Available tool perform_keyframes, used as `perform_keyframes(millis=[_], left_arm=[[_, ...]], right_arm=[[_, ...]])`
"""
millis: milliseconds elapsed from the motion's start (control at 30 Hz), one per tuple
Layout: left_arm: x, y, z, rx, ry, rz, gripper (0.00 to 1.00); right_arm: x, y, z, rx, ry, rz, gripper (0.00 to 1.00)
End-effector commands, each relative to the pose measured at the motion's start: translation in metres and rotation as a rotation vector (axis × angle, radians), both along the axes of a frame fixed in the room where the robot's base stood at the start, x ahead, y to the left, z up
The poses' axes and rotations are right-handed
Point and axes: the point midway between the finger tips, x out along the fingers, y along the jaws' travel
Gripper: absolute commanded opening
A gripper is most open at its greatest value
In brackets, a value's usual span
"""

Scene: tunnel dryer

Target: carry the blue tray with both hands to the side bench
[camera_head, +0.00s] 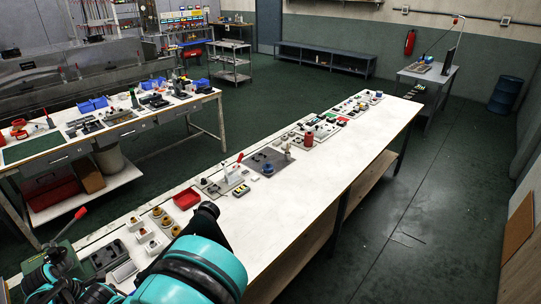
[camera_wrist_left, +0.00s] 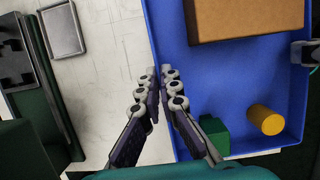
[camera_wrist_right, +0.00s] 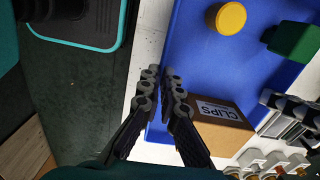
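The blue tray (camera_wrist_left: 235,75) holds a brown cardboard box (camera_wrist_left: 245,18), a green block (camera_wrist_left: 214,132) and a yellow cylinder (camera_wrist_left: 266,119). The tray also shows in the right wrist view (camera_wrist_right: 200,55), where the box (camera_wrist_right: 220,122) bears a "CLIPS" label. My left gripper (camera_wrist_left: 161,74) has its fingers close together on either side of one tray wall. My right gripper (camera_wrist_right: 161,76) likewise pinches a tray wall, near the box. I cannot tell which furniture is the side bench.
A long white workbench (camera_head: 300,192) holds tools and parts along its far edge, including a red bin (camera_head: 187,200). Another worktable (camera_head: 130,125) stands left. A low grey bench (camera_head: 325,60) and a grey table (camera_head: 440,75) stand farther back. The floor right of the workbench is open.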

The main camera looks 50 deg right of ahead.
Motion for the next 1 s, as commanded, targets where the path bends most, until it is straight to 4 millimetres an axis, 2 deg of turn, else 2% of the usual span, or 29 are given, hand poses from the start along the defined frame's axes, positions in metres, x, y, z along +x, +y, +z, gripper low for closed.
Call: perform_keyframes(millis=[367,1000], left_arm=[[0.000,0.000,-0.007,0.000,0.000,0.000,0.00],[0.000,0.000,-0.048,0.000,0.000,0.000,0.00]], right_arm=[[0.000,0.000,-0.008,0.000,0.000,0.000,0.00],[0.000,0.000,-0.048,0.000,0.000,0.000,0.00]])
